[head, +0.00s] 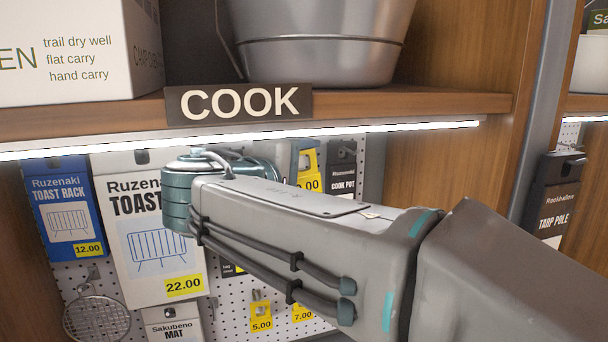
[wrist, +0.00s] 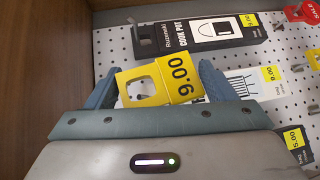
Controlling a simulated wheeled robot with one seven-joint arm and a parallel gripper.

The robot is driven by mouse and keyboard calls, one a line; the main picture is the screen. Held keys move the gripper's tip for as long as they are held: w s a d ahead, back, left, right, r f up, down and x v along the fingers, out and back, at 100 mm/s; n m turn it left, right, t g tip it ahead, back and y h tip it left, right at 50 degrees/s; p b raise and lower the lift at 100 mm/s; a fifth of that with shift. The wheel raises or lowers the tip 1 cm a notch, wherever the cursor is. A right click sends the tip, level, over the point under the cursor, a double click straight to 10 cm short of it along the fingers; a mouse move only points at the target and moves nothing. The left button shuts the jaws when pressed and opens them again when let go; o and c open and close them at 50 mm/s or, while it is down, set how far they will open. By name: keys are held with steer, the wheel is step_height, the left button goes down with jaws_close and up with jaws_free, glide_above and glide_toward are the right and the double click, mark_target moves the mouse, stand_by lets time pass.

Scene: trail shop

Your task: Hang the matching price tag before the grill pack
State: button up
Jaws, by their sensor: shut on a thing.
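My gripper (wrist: 160,72) is shut on a yellow price tag (wrist: 178,78) reading 9.00, with a square hole at one end. The tag lies between the two blue fingers in the wrist view. In the head view the tag (head: 308,168) shows just beyond my arm, which hides most of the gripper. Behind the tag in the wrist view is a white pack (wrist: 240,84) with a rack-like drawing and a yellow 9.00 tag (wrist: 271,73). Its name is hidden, so I cannot tell whether it is the grill pack.
A black cook pot pack (wrist: 205,32) hangs beside it. Toast rack packs (head: 66,205) priced 12.00 and 22.00, a round wire mesh (head: 97,318) and a mat pack (head: 172,326) hang at left. A COOK shelf (head: 440,104) overhangs the pegboard; a wooden side wall (head: 415,180) stands at right.

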steer(key=shift+w+a, duration=0.1)
steer(key=shift+w, duration=0.2)
stand_by(0.4)
steer(key=shift+w+a, duration=0.2)
steer(key=shift+w, duration=0.55)
steer(key=shift+w+a, duration=0.2)
steer(key=shift+w, duration=0.5)
steer(key=shift+c, duration=1.2)
steer(key=shift+w+f, duration=0.1)
steer(key=shift+w, duration=0.05)
steer(key=shift+w+a+f, duration=0.1)
steer(key=shift+w, duration=0.25)
steer(key=shift+f+b, duration=0.4)
steer(key=shift+b, duration=0.25)
steer(key=o, duration=1.1)
